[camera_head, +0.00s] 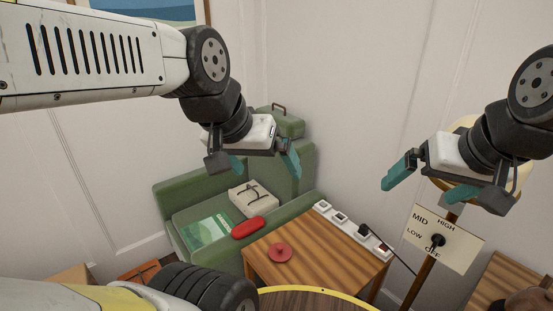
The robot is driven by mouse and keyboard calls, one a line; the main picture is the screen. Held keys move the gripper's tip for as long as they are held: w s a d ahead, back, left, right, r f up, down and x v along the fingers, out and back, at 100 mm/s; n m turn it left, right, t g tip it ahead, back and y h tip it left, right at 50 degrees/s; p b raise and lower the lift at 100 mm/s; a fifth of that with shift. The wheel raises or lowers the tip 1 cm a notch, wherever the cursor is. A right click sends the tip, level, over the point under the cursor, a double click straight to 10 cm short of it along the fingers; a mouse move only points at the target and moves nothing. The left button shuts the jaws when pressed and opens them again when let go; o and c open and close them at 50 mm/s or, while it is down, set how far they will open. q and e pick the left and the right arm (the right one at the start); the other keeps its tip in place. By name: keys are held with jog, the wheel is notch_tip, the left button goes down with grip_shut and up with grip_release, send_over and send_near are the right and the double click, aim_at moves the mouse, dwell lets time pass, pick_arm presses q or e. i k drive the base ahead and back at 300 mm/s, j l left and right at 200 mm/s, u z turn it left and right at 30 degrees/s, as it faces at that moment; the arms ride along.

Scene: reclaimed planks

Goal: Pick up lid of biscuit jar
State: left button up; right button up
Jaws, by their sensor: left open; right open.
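A red round disc with a small raised middle (280,252), which looks like a lid, lies on a wooden table (320,256). No jar can be made out in this view. My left gripper (264,164) is open and empty, in the air up and back from the table, in front of the green armchair. My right gripper (445,190) is open and empty, in the air to the right of the table, near a dial panel. Both grippers are well apart from the red disc.
The green armchair (190,207) holds a green book (206,237), a pale box with glasses (249,199) and a red case (248,228). White switches (340,217) line the table's back edge. A dial panel (460,243) stands at right. A yellow-rimmed round top (315,303) is in front.

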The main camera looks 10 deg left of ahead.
aim_at(279, 252)
jog(key=k+j+z, duration=0.6)
jog(key=k, duration=0.3)
